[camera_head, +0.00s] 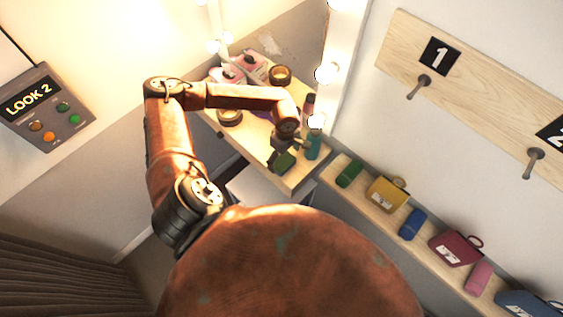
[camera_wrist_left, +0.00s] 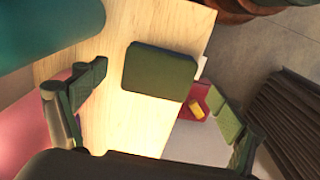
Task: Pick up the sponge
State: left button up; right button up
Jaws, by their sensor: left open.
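The sponge (camera_head: 286,162) is a small dark green block with rounded corners. It lies on the wooden dressing table (camera_head: 301,178) near its front corner. In the left wrist view the sponge (camera_wrist_left: 160,72) lies flat on the pale wood, ahead of my fingers. My left gripper (camera_head: 280,155) is just above and beside the sponge and partly covers it in the head view. Its two fingers (camera_wrist_left: 158,103) are spread wide with nothing between them, and a gap shows between them and the sponge. My right gripper is not in view.
A teal bottle (camera_head: 313,146) stands close to the right of the gripper, with a pink item (camera_wrist_left: 32,125) nearby in the wrist view. Tape rolls (camera_head: 280,74) and pink-white packs (camera_head: 228,74) are farther back. A shelf (camera_head: 337,181) of bags runs right. Table edges are close.

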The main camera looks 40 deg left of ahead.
aim_at(283, 163)
pick_arm(q)
jog(key=shift+f, duration=1.4)
jog(key=shift+c, duration=0.4)
jog(key=c, duration=0.7)
